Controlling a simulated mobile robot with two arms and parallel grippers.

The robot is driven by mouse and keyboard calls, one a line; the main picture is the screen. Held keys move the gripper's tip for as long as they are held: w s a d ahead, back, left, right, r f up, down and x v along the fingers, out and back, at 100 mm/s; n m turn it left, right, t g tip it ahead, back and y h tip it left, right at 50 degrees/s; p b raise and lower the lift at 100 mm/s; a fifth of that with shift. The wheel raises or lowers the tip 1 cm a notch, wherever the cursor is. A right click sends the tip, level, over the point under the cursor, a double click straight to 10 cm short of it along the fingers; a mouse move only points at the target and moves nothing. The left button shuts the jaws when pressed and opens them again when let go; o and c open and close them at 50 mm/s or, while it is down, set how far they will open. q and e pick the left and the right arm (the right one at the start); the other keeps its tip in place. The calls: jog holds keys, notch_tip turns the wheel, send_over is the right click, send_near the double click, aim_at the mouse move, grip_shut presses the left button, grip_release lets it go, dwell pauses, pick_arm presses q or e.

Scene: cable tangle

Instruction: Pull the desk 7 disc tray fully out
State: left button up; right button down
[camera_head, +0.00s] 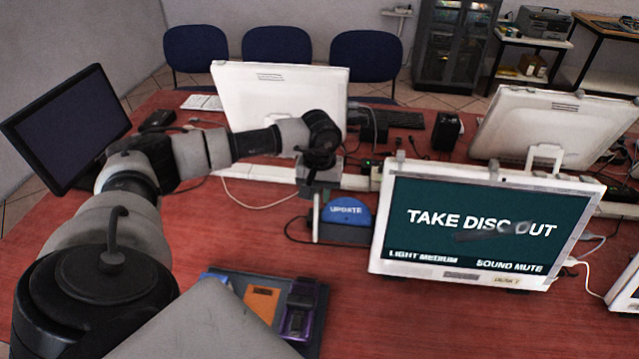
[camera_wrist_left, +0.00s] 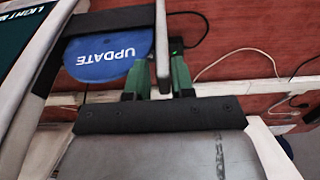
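A blue disc marked UPDATE (camera_head: 346,209) stands upright in a dark drive (camera_head: 348,234), left of the TAKE DISC OUT monitor (camera_head: 480,225). A pale upright plate, the front of the disc tray (camera_head: 316,219), stands left of the disc. In the left wrist view the disc (camera_wrist_left: 105,55) is left of this tray front (camera_wrist_left: 162,45). My left gripper (camera_head: 318,176) is above the tray front. In the wrist view its green fingers (camera_wrist_left: 160,78) lie close on both sides of the plate and look shut on it. My right gripper is not in view.
A dark tray with an orange card (camera_head: 262,301) and a purple device (camera_head: 300,308) lies at the front of the red desk. A black monitor (camera_head: 68,125) stands at left, white monitors (camera_head: 282,95) behind. Cables run beside the drive. Bare desk (camera_head: 400,320) shows at front right.

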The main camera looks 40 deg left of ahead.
pick_arm(q)
notch_tip(320, 180, up, 10)
jog(key=shift+r+b, duration=0.1)
jog(key=shift+b, duration=0.9)
jog(key=shift+r, duration=0.35)
